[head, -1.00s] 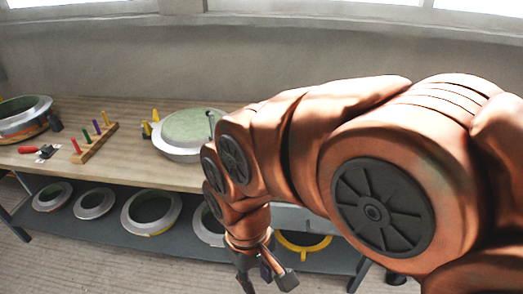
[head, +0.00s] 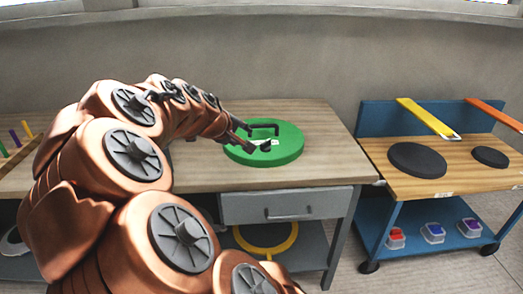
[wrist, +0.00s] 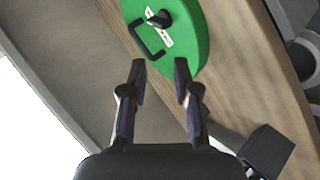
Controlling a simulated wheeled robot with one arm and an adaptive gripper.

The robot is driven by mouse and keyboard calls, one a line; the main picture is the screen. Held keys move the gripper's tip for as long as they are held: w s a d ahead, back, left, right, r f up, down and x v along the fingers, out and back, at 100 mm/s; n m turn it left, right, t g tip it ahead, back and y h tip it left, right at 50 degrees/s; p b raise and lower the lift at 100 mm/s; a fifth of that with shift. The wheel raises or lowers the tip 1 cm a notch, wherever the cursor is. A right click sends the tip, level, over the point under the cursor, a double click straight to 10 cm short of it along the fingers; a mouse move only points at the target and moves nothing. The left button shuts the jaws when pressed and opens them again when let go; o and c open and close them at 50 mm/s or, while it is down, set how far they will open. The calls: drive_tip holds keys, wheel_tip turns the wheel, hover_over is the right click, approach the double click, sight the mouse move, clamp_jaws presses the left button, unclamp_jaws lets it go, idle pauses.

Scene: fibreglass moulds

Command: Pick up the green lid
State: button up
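The green lid (head: 280,146) lies flat on the wooden workbench, a thick round disc with a black bracket handle, a dark knob and a white label on top. It also shows in the wrist view (wrist: 190,50), cut off by the top edge. My gripper (wrist: 160,68) is open and empty, its two dark fingers apart. In the wrist view the fingertips point at the lid's near edge and its handle. In the head view my gripper (head: 250,145) reaches over the lid from the left. I cannot tell whether a finger touches the lid.
The wooden workbench (head: 320,120) has free room right of the lid and a grey drawer (head: 285,207) below. A blue cart (head: 450,182) at the right holds black discs (head: 416,159) and yellow and orange strips. Colored pegs (head: 15,138) stand at the far left.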

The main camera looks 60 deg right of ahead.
drive_tip(key=w+d+f+n+h+b, duration=0.2)
drive_tip(key=d+f+b, duration=0.1)
drive_tip(key=d, duration=0.4)
drive_tip(key=n+t+h+b, duration=0.1)
drive_tip(key=n+h+b, duration=0.1)
drive_tip(key=n+b, duration=0.15)
approach(262, 126)
drive_tip(key=x, duration=0.3)
drive_tip(key=shift+w+f+m, duration=0.15)
drive_tip(key=shift+f+m, duration=0.1)
drive_tip(key=shift+x, duration=1.35)
drive_tip(key=shift+b+x, duration=0.35)
drive_tip(key=shift+x, duration=2.25)
drive_tip(key=shift+s+r, duration=0.15)
drive_tip(key=shift+s, duration=0.05)
drive_tip(key=shift+c, duration=0.2)
clamp_jaws()
